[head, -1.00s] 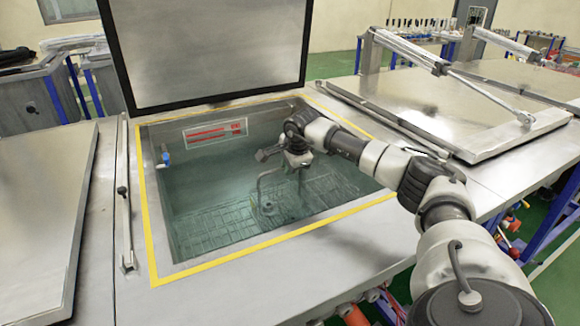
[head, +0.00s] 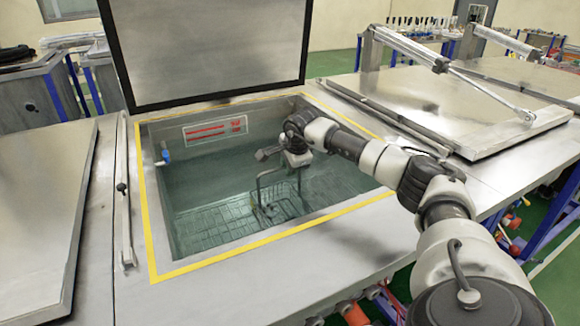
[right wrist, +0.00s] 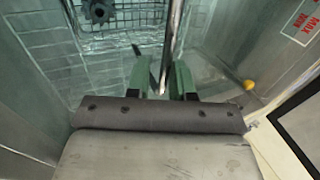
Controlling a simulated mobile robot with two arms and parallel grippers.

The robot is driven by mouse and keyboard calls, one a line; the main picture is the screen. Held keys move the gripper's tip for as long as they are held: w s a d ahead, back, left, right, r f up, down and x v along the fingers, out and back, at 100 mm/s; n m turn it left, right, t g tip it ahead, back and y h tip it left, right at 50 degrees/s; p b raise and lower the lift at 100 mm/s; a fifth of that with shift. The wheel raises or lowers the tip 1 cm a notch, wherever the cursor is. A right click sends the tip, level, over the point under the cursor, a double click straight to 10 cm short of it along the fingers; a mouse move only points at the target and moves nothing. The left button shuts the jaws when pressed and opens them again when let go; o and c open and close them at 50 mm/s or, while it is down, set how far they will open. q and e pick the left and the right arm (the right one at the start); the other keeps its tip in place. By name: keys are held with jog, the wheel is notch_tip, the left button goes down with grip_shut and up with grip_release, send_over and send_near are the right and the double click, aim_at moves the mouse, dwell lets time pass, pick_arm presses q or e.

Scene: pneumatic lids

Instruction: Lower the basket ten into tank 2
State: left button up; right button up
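The open tank (head: 290,238) has a yellow border, and greenish liquid fills its lower part. My right arm reaches over it from the right. My right gripper (head: 297,168) is low inside the tank, above the basket (head: 276,210), a wire basket with a bent handle (head: 259,192). In the right wrist view, the green fingers of my right gripper (right wrist: 161,80) stand close together around the thin handle (right wrist: 174,30). The basket (right wrist: 125,14) hangs beyond them. Whether it touches the tank floor is unclear. My left gripper is not in view.
The tank's lid (head: 205,55) stands raised at the back. Closed metal lids lie at the left (head: 40,210) and right (head: 470,110). A label (head: 215,128) and a blue fitting (head: 166,157) are on the inner walls. Free liquid lies left of the basket.

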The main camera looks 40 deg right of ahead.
jog(key=shift+o, duration=1.4)
jog(key=shift+s+f, duration=0.1)
jog(key=w+r+p+v, duration=0.1)
jog(key=p+v, duration=0.4)
jog(key=v, duration=0.6)
jog(key=w+d+r+p+v, duration=0.1)
jog(key=w+p+v, duration=0.2)
jog(key=p+v, duration=0.3)
jog(key=v, duration=0.4)
jog(key=shift+r, duration=0.45)
jog(key=shift+d, duration=0.15)
